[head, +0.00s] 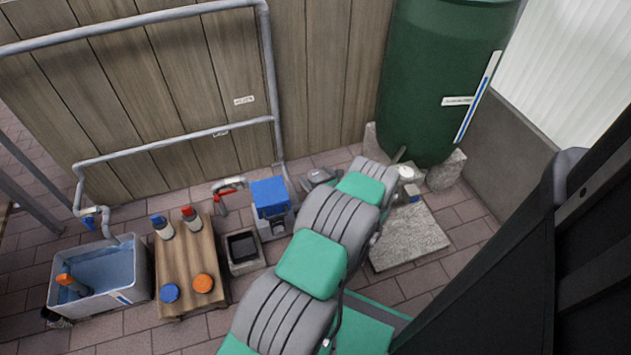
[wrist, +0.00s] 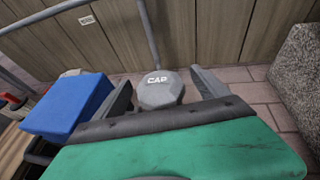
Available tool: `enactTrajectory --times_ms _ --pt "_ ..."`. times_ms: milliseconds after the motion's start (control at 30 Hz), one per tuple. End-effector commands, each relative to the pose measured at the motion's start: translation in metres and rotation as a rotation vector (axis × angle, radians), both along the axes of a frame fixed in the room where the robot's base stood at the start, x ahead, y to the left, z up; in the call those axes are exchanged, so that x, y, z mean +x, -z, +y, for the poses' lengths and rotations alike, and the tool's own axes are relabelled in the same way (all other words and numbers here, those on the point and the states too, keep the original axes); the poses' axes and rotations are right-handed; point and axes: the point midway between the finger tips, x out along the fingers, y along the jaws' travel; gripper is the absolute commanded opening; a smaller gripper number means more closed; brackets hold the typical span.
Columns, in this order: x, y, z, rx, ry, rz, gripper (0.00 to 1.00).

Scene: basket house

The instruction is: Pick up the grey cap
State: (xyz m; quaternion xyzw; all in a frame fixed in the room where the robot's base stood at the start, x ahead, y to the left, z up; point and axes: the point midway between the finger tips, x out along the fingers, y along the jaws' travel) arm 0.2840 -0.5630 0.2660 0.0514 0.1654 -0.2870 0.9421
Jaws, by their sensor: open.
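The grey cap (wrist: 160,92) is a faceted grey piece with "CAP" in white on top. It sits on the paving near the wooden wall, in the middle of the wrist view. My gripper (wrist: 166,88) is open, with one grey finger to the left of the cap and one to its right in the picture. I cannot tell how far above or short of the cap the fingertips are. The cap's lower part is hidden behind my gripper's dark edge and green body. In the head view my arm covers much of that area, and I cannot make out the cap surely.
A blue-topped box (head: 270,197) stands left of my arm; its blue top (wrist: 68,107) is close left in the wrist view. A wooden table (head: 187,262) with bottles, a water tub (head: 98,280), a green tank (head: 440,80) and a stone slab (head: 410,238) surround the spot.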

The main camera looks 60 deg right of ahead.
Motion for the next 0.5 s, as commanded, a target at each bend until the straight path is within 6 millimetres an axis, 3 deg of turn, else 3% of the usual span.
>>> enactTrajectory --times_ms 133,367,500 --pt "0.019 0.012 -0.011 0.000 -0.003 0.001 0.84" --pt "0.022 0.009 -0.013 -0.001 -0.002 0.002 0.84" --pt "0.022 0.009 -0.013 -0.001 -0.002 0.002 0.73"
